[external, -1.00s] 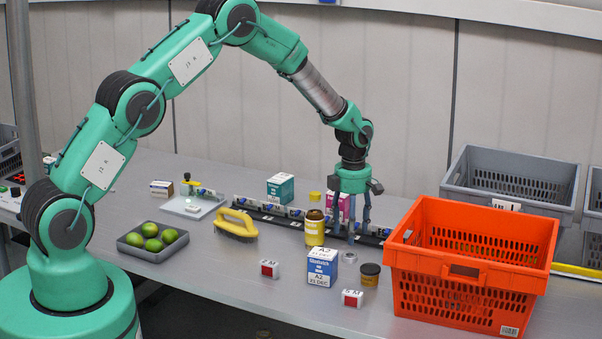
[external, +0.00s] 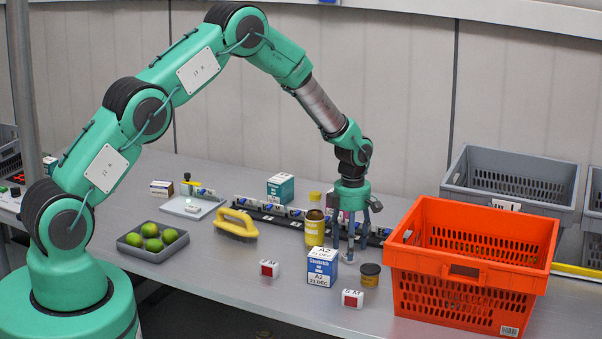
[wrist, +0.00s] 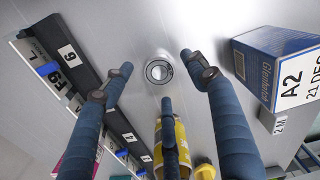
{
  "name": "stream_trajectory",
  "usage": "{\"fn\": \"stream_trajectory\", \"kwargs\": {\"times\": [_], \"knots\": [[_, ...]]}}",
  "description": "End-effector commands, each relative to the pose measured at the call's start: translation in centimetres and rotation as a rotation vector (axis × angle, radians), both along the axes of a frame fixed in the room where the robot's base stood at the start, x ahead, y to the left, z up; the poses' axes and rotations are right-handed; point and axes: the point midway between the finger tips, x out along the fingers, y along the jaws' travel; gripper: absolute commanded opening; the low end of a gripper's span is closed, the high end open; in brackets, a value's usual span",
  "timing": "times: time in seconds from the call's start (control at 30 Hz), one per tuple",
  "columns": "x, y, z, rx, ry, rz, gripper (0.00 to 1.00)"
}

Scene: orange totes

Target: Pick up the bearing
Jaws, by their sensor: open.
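The bearing (wrist: 158,71) is a small silver ring lying flat on the grey table, seen in the wrist view between my fingertips. In the external view the bearing (external: 348,257) is mostly hidden by my fingers and the blue-and-white box. My gripper (external: 350,247) points down over it with its three blue fingers spread. The fingers look low, close to the table, around the bearing. I cannot tell whether they touch it.
The blue-and-white box (external: 322,266) and a dark jar (external: 370,274) stand close in front. A yellow-labelled bottle (external: 314,229) is just left. A black labelled rail (external: 270,216) runs behind. An orange tote (external: 470,275) stands right.

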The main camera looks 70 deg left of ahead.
Motion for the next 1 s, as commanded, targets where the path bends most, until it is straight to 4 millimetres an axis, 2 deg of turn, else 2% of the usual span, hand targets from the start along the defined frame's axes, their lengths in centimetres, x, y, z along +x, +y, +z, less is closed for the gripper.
{"fn": "stream_trajectory", "kwargs": {"times": [0.2, 0.8, 1.0], "knots": [[0.1, 0.0, -1.8, 0.0, -0.003, -0.001, 0.58], [0.1, 0.0, -2.0, 0.0, -0.003, -0.001, 0.58], [0.1, 0.0, -2.0, 0.0, -0.003, -0.001, 0.18]]}}
